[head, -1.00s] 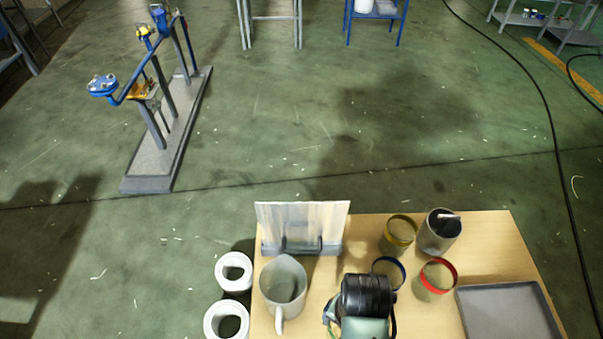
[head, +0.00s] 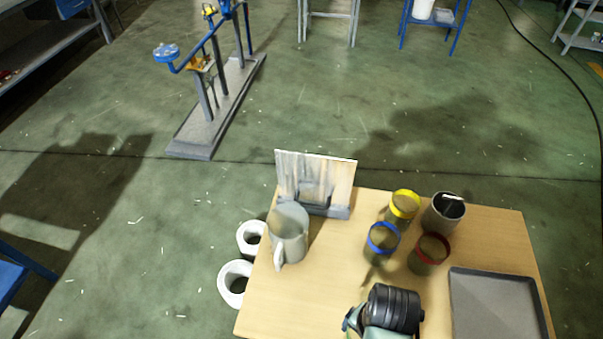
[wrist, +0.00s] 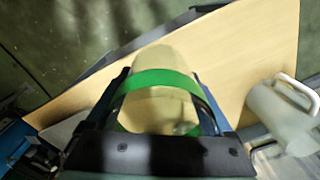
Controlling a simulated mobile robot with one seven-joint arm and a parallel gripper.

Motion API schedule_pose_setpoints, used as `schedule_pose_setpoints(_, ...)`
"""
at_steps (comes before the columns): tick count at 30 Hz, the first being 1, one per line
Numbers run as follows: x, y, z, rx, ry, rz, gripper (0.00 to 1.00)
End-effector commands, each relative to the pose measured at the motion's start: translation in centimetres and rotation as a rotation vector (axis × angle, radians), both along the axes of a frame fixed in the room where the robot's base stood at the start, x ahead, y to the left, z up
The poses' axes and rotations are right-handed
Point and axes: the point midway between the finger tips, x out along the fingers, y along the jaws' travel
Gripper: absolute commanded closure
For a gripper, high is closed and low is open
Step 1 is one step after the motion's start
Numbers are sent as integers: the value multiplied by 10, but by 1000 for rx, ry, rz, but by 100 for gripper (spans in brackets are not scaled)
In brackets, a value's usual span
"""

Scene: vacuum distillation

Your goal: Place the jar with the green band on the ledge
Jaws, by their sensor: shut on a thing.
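The jar with the green band (wrist: 162,62) is in the wrist view, a pale cylinder with a wide green ring. My gripper (wrist: 163,98) is shut on it, with one dark finger on each side. The table's wooden top shows beyond and beneath the jar; I cannot tell the height between them. The head view shows neither my gripper nor this jar. I cannot tell which surface is the ledge.
A pipe stand (head: 215,110) is beyond.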

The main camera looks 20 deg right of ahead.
Motion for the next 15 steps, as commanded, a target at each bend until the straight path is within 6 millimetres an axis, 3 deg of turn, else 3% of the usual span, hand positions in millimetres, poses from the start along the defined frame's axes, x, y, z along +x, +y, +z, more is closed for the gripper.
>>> schedule_pose_setpoints(8,38,30,10,3,-9,242,78)
schedule_pose_setpoints(15,84,85,26,3,-12,605,78)
